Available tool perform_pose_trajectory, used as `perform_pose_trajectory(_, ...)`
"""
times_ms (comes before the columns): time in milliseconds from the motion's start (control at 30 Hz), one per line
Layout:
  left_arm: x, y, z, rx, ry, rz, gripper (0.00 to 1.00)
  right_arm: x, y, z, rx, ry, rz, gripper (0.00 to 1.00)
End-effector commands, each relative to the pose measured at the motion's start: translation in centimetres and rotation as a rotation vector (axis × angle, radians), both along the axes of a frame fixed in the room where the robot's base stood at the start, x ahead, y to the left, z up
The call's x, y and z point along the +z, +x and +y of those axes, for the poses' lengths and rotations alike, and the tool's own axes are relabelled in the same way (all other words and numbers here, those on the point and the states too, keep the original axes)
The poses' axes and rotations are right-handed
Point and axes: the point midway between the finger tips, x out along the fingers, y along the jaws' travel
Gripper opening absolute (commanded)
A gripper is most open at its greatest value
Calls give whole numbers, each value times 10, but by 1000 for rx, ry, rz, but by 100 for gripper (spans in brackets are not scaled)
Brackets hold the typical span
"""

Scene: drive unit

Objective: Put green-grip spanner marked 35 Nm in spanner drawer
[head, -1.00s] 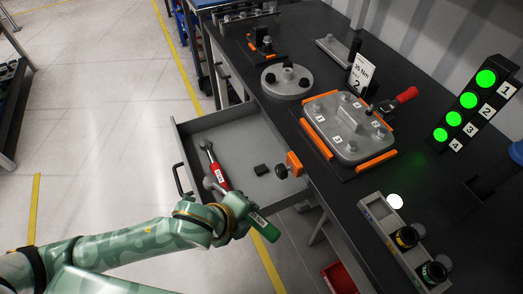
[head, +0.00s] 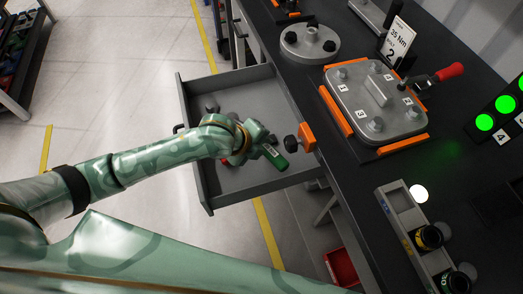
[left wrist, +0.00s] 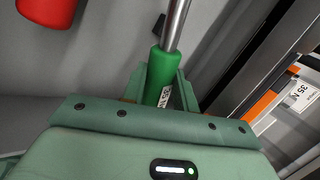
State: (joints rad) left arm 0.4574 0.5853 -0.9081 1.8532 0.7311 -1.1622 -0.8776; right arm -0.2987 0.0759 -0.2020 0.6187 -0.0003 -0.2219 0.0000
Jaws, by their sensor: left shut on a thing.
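My left gripper (head: 254,137) is shut on the green-grip spanner (head: 273,157). Its green grip with a white label shows in the left wrist view (left wrist: 163,82), between the fingers, with the steel shaft running up out of the picture. The label is partly readable there as 35 N. The spanner drawer (head: 250,92) is pulled open, and the gripper and spanner are over it. How high they are above its floor I cannot tell. A red-grip spanner lies in the drawer; its red grip (left wrist: 47,10) shows in the left wrist view, and my arm hides most of it in the head view. My right gripper is out of view.
The dark bench lies right of the drawer, with an orange clamp (head: 307,137) at its edge. A grey cover plate (head: 375,100) with orange edges, a round flange (head: 310,42) and a socket tray (head: 410,215) are on it. A red bin (head: 341,266) is below.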

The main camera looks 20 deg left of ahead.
Motion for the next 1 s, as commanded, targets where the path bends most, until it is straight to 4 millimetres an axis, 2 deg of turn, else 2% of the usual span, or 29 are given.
perform_pose_trajectory(167,-10,8,2,1,-3,-1,0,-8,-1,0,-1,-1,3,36)
perform_pose_trajectory(333,-41,9,2,0,-2,2,0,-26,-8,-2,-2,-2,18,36)
perform_pose_trajectory(567,-40,9,2,1,-2,-2,0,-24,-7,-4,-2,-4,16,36)
perform_pose_trajectory(600,-41,9,3,1,0,0,40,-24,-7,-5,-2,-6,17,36)
perform_pose_trajectory(633,-41,9,3,1,0,0,48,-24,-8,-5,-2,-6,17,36)
perform_pose_trajectory(667,-41,9,3,1,0,0,51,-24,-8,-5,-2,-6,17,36)
perform_pose_trajectory(1000,-34,6,5,-1,1,-3,51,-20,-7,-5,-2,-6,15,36)
